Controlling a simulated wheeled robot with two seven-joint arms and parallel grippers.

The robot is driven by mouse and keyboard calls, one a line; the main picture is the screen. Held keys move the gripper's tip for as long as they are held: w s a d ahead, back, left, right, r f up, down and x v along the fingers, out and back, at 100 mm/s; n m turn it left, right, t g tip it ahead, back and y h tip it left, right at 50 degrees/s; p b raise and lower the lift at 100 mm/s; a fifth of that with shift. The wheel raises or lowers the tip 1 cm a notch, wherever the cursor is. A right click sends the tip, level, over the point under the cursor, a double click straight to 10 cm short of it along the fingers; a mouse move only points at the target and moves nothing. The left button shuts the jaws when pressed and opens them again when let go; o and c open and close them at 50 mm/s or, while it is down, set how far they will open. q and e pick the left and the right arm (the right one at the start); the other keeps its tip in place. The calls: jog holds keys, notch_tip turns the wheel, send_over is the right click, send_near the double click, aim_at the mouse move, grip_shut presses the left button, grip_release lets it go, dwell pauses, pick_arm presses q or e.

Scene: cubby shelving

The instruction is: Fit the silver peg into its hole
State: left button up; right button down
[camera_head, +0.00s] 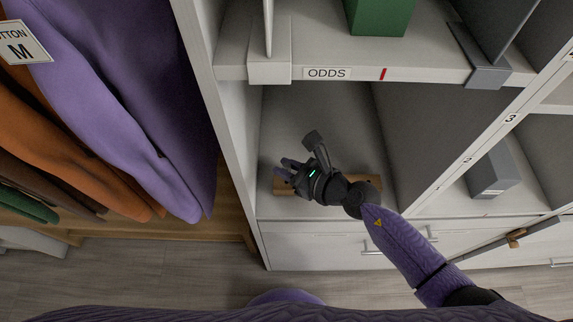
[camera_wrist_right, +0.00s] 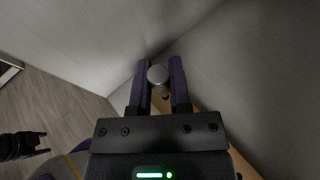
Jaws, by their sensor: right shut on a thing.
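My right gripper (camera_head: 284,168) is inside the lower cubby under the ODDS label, over a wooden block (camera_head: 370,184). In the right wrist view the right gripper (camera_wrist_right: 162,68) is shut on the silver peg (camera_wrist_right: 157,75), whose round end shows between the purple-grey fingers. The wooden block (camera_wrist_right: 241,163) shows partly behind the gripper there. Its hole is not clearly visible, and I cannot tell whether the peg touches the block. A dark two-pronged part at the left of the wrist view looks like my left gripper (camera_wrist_right: 38,143); its opening is unclear.
The cubby has a side wall on the left (camera_head: 232,150) and a grey partition on the right (camera_head: 425,130). A shelf edge with the ODDS label (camera_head: 327,73) runs above, holding a green box (camera_head: 380,15). Drawers lie below. Clothes (camera_head: 130,100) hang at the left.

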pick_arm(q)
jog(key=shift+w+d, duration=0.25)
jog(key=shift+w, duration=0.3)
jog(key=shift+s+a, duration=0.1)
jog(key=shift+s, duration=0.05)
jog(key=shift+s+a+r, duration=0.15)
jog(key=shift+s+a, duration=0.2)
jog(key=shift+s, duration=0.15)
jog(key=shift+d, duration=0.1)
pick_arm(e)
jog(key=shift+f, duration=0.15)
jog(key=shift+f, duration=0.1)
jog(key=shift+f+b, duration=0.55)
jog(key=shift+b, duration=0.1)
pick_arm(q)
jog(key=shift+w+d+f, duration=0.2)
jog(key=shift+w+f, duration=0.05)
jog(key=shift+f, duration=0.2)
jog(key=shift+w+d+f, duration=0.15)
jog(key=shift+w+f, duration=0.1)
jog(key=shift+f, duration=0.15)
pick_arm(e)
jog(key=shift+f, duration=0.1)
pick_arm(q)
jog(key=shift+s+f+b, duration=0.25)
jog(key=shift+f+b, duration=0.05)
jog(key=shift+b, duration=0.2)
pick_arm(e)
jog(key=shift+f, duration=0.4)
